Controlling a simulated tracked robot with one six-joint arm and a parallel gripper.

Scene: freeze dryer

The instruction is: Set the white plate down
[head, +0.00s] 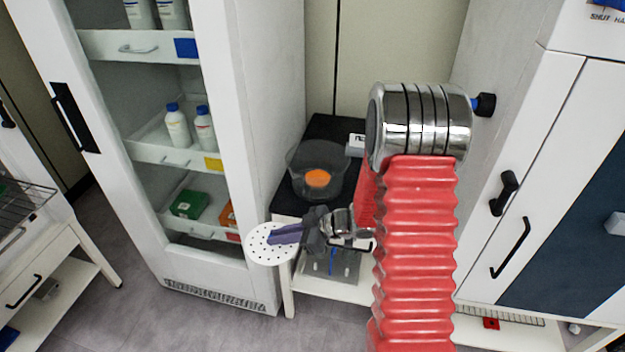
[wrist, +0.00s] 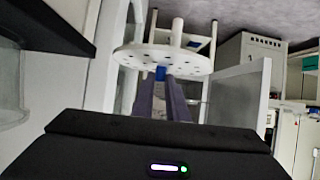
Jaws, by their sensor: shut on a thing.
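The white plate (head: 262,254) is a round disc with small holes. My gripper (head: 282,236) is shut on it, and the dark purple fingers reach over the disc from the right. The plate hangs in the air in front of the glass-doored cabinet's lower right corner, left of the small black-topped stand. In the wrist view the plate (wrist: 137,59) lies across the fingertips (wrist: 162,80), with a white stem showing on its face. A small blue piece sits between the fingers there. The fingers hide part of the plate.
The stand's black top (head: 335,128) carries a clear round vessel (head: 302,160) with an orange disc (head: 318,178) in it. The glass-doored cabinet (head: 262,100) with bottles stands left. A white cabinet (head: 520,130) with black handles stands right. My red arm covers the middle right.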

